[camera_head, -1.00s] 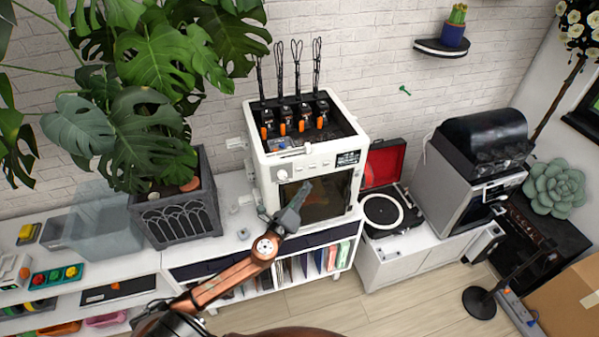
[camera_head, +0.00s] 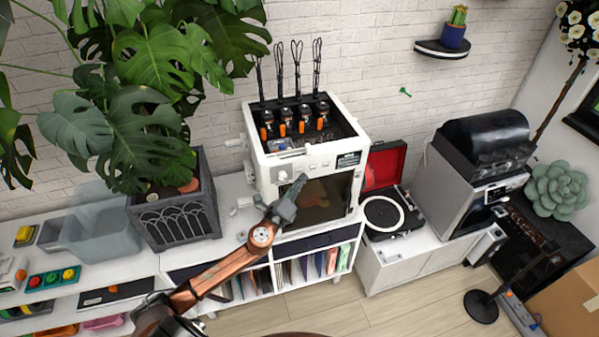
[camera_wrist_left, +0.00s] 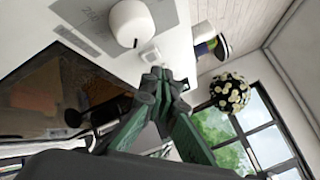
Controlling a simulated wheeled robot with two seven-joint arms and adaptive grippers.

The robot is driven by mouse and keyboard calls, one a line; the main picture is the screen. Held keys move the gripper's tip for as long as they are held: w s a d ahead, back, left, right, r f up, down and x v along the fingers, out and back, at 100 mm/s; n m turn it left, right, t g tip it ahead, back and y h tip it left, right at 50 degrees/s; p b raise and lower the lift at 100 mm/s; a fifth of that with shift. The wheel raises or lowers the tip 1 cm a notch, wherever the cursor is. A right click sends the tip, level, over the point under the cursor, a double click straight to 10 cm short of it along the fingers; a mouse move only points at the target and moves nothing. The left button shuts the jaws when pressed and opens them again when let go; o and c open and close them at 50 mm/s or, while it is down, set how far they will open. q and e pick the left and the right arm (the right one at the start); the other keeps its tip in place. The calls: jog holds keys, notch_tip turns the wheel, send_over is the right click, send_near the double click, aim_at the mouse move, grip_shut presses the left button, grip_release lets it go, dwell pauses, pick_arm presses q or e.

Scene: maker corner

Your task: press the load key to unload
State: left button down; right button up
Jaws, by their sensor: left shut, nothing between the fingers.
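A white printer-like machine (camera_head: 262,172) stands on the white shelf unit. Its front panel has a round knob (camera_head: 283,176), small pale keys (camera_head: 312,167) and a dark display (camera_head: 348,158). I cannot read which key is the load key. My left gripper (camera_head: 303,179) is shut and empty, in front of the panel just below the keys. In the left wrist view its fingertips (camera_wrist_left: 157,74) are close to a small square white key (camera_wrist_left: 150,55), with the white knob (camera_wrist_left: 130,22) beyond it. I cannot tell whether they touch. My right gripper is not in view.
A large potted plant (camera_head: 178,215) stands left of the machine, with a grey bin (camera_head: 85,236) beside it. A record player (camera_head: 385,213) and a grey oven-like machine (camera_head: 450,190) stand to the right. Open floor (camera_head: 390,300) lies in front.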

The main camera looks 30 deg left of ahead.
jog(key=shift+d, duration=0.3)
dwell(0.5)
pick_arm(q)
jog(key=shift+w+a, duration=0.1)
jog(key=shift+w+a, duration=0.15)
jog(key=shift+a, duration=0.05)
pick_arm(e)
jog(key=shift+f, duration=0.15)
pick_arm(q)
jog(key=shift+w+a, duration=0.1)
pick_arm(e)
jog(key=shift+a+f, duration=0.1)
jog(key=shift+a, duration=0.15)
pick_arm(q)
jog(key=shift+w+a+b, duration=0.15)
jog(key=shift+a+b, duration=0.05)
jog(key=shift+b, duration=0.15)
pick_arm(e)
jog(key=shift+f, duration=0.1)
pick_arm(q)
jog(key=shift+d, duration=0.15)
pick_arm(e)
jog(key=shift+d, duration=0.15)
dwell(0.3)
pick_arm(q)
jog(key=shift+s+d+p, duration=0.3)
jog(key=shift+s+d, duration=0.2)
jog(key=shift+s, duration=0.05)
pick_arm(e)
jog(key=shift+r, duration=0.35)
